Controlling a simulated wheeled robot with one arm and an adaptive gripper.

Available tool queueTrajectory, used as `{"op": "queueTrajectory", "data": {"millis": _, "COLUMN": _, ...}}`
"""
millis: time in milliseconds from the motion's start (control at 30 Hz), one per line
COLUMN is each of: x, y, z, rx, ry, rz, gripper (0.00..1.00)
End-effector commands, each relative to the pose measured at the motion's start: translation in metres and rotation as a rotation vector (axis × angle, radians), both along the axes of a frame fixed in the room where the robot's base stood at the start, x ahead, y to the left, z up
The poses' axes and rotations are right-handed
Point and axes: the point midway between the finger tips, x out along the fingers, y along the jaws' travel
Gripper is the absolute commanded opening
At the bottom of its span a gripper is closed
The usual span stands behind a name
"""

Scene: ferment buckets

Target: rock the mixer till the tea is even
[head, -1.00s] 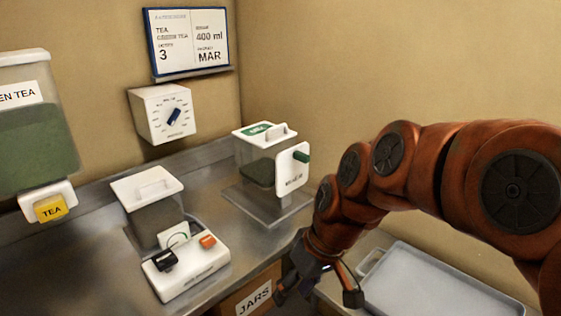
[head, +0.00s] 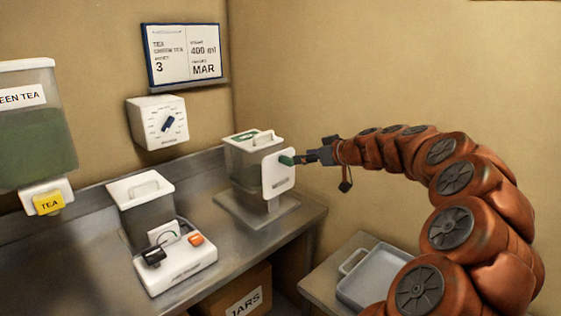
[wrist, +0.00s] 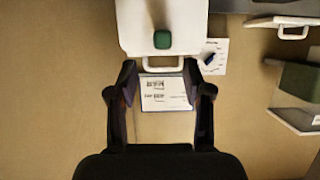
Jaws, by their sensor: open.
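The mixer (head: 262,165), a clear box with a white lid and dark contents, stands upright on a stand at the back right of the counter. Its white front plate (head: 280,176) carries a green knob (head: 286,160). My gripper (head: 300,159) is level with the knob, just to its right. In the wrist view my open gripper (wrist: 161,78) has a finger on each side. The green knob (wrist: 162,40) lies ahead of the fingertips, centred between their lines, on the white plate (wrist: 162,18). Contact cannot be told. How even the tea is cannot be told.
A second white-lidded jar (head: 140,205) stands behind a white switch box (head: 177,262) on the counter. A green tea dispenser (head: 32,130) hangs at left. A dial box (head: 158,122) and a card (head: 184,54) are on the wall. A grey tray (head: 385,275) lies lower right.

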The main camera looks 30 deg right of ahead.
Motion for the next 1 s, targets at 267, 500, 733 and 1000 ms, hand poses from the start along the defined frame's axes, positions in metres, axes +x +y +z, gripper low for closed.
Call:
{"op": "queueTrajectory", "data": {"millis": 267, "x": 0.034, "y": 0.011, "z": -0.012, "rx": 0.000, "ry": 0.002, "rz": 0.005, "gripper": 0.50}}
{"op": "queueTrajectory", "data": {"millis": 500, "x": 0.058, "y": 0.015, "z": -0.022, "rx": 0.000, "ry": 0.002, "rz": 0.003, "gripper": 0.50}}
{"op": "queueTrajectory", "data": {"millis": 733, "x": 0.066, "y": 0.016, "z": -0.026, "rx": -0.002, "ry": 0.001, "rz": 0.002, "gripper": 0.50}}
{"op": "queueTrajectory", "data": {"millis": 1000, "x": 0.066, "y": 0.016, "z": -0.027, "rx": -0.001, "ry": 0.001, "rz": 0.000, "gripper": 0.46}}
